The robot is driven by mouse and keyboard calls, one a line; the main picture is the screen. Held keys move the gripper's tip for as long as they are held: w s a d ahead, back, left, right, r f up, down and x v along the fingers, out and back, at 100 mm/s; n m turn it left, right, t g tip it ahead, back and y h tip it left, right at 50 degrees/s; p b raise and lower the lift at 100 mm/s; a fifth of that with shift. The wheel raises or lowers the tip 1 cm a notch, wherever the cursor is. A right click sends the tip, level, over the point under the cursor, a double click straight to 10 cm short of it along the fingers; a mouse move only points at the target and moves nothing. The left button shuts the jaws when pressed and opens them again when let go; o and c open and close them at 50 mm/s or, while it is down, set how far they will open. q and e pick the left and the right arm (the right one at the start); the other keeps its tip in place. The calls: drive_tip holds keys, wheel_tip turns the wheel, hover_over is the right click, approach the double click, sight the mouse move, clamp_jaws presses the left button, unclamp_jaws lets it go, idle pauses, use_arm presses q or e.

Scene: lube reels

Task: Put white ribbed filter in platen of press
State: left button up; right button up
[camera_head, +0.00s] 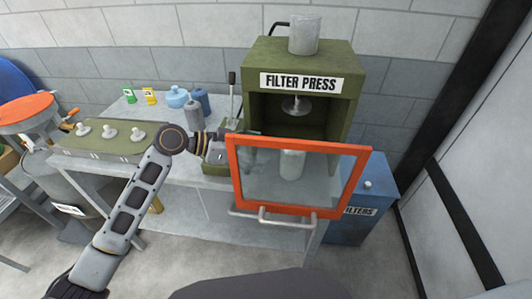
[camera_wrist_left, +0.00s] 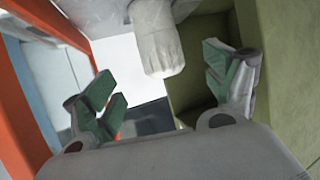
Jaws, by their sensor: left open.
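The green filter press (camera_head: 345,100) stands on the bench with its orange-framed glass door (camera_head: 370,175) swung open toward me. A white filter (camera_head: 291,164) shows upright through the glass, at the press's lower opening. In the left wrist view the white filter (camera_wrist_left: 157,40) is pale and faintly ridged, beyond and between the fingertips. My left gripper (camera_wrist_left: 165,85) is open and empty. In the head view my left gripper (camera_head: 248,155) reaches in from the left, partly behind the door glass. The round upper plate (camera_head: 295,106) hangs above the filter. My right gripper is not in view.
A blue filters bin (camera_head: 370,196) stands right of the press. A green panel with several knobs (camera_head: 100,140) is further left. The door frame lies close to my left wrist.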

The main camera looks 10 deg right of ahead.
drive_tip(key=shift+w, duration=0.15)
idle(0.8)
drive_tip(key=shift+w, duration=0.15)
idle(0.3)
